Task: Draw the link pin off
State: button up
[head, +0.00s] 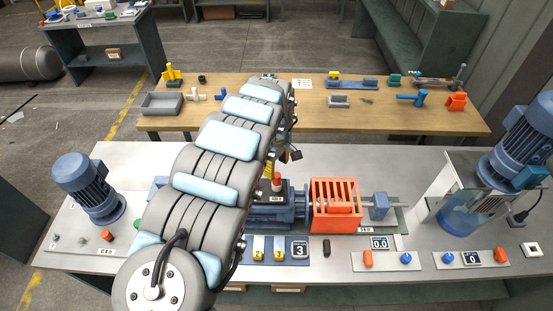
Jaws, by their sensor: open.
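My gripper (292,153) is mostly hidden behind my own arm. Only dark parts of it show at the arm's right edge, above the back of the skid top. It is open, and I see nothing held in it. I cannot make out the link pin; it may be hidden behind my arm or too small to tell. Just below the gripper stands a blue pump unit (292,208) with a red-capped post (277,183) on top. My arm covers the unit's left side.
An orange slotted guard (335,206) stands right of the pump unit. A blue motor (90,188) is at left, and a clear tank (462,212) with a motor at right. Small orange and blue knobs line the front edge. A wooden bench (230,110) with loose parts stands behind.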

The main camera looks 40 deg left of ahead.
aim_at(276, 175)
jog(key=shift+w+f+p, duration=0.1)
jog(key=shift+f+p, duration=0.3)
jog(key=shift+f, duration=3.4)
grip_shut()
